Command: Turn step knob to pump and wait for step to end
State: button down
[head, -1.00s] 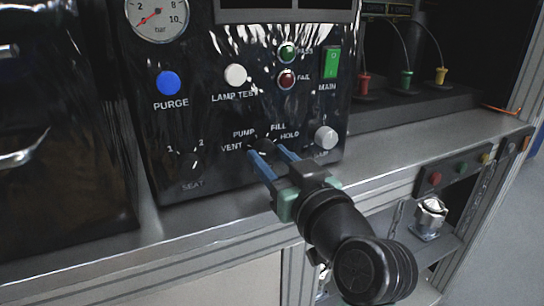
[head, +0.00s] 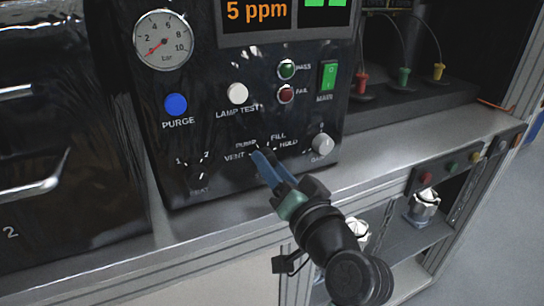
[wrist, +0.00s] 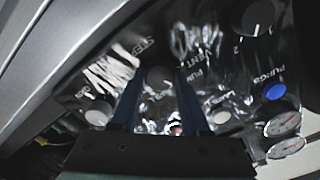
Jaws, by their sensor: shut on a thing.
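The black step knob sits low on the black panel, mostly hidden behind my fingers in the head view. The wrist view shows the step knob (wrist: 160,76) between the two blue fingers, with a pale pointer mark on its face. My gripper (head: 262,156) is shut on the knob, and it also shows in the wrist view (wrist: 160,92). The labels PUMP, VENT, FILL and HOLD surround the knob. I cannot tell for sure which label the pointer faces. The display (head: 285,12) above reads 5 ppm in orange, beside a green block.
The gauge (head: 163,40), blue PURGE button (head: 176,104), white LAMP TEST button (head: 237,93), SEAT knob (head: 196,175), grey knob (head: 321,144) and green MAIN switch (head: 328,75) share the panel. The metal bench edge (head: 230,222) runs below my gripper.

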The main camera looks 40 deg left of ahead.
jog(key=shift+m+p, duration=0.3)
jog(key=shift+m, duration=0.3)
jog(key=shift+c, duration=2)
grip_release()
jog(key=b+v, duration=0.1)
jog(key=v, duration=1.2)
jog(key=shift+f, duration=0.1)
